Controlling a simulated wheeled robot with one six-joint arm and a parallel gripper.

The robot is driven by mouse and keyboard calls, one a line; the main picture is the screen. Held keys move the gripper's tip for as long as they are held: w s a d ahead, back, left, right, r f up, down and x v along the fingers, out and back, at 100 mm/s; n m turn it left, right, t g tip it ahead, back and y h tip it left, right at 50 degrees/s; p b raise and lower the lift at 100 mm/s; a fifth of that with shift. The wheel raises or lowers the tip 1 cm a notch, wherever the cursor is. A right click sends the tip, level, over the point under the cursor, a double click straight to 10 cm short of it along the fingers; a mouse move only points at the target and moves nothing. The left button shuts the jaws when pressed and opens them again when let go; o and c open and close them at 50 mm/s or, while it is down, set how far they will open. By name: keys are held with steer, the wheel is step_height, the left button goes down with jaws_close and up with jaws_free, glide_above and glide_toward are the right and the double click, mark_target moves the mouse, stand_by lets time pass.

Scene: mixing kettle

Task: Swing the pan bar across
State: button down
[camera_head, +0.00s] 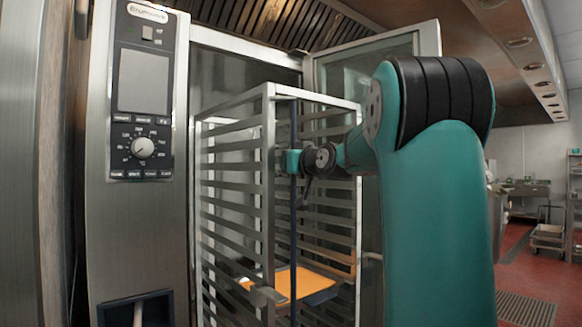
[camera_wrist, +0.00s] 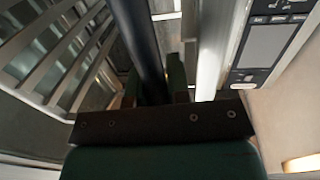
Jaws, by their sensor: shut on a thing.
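The pan bar (camera_head: 293,230) is a dark, slim upright bar at the front of the metal rack (camera_head: 268,120). It stands in the rack's open front, apart from the left front post. My gripper (camera_head: 292,162) is at the upper part of the bar and is shut on it. In the wrist view the bar (camera_wrist: 138,40) runs down between the two green fingers of my gripper (camera_wrist: 157,88). The exact contact is partly hidden by my gripper's dark front plate.
The rack stands in the open oven, with an orange sheet (camera_head: 297,282) on a low tray. The oven door (camera_head: 425,40) stands open behind my arm. The control panel (camera_head: 142,100) is at the left. Open red floor (camera_head: 520,265) lies at the right.

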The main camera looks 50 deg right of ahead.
steer(key=shift+w+d+n+y, duration=0.1)
steer(key=shift+n+y, duration=0.2)
steer(key=shift+y, duration=0.1)
steer(key=c, duration=1.1)
jaws_free()
steer(key=b+v, duration=0.3)
steer(key=v, duration=1.4)
steer(key=shift+s+f, duration=0.25)
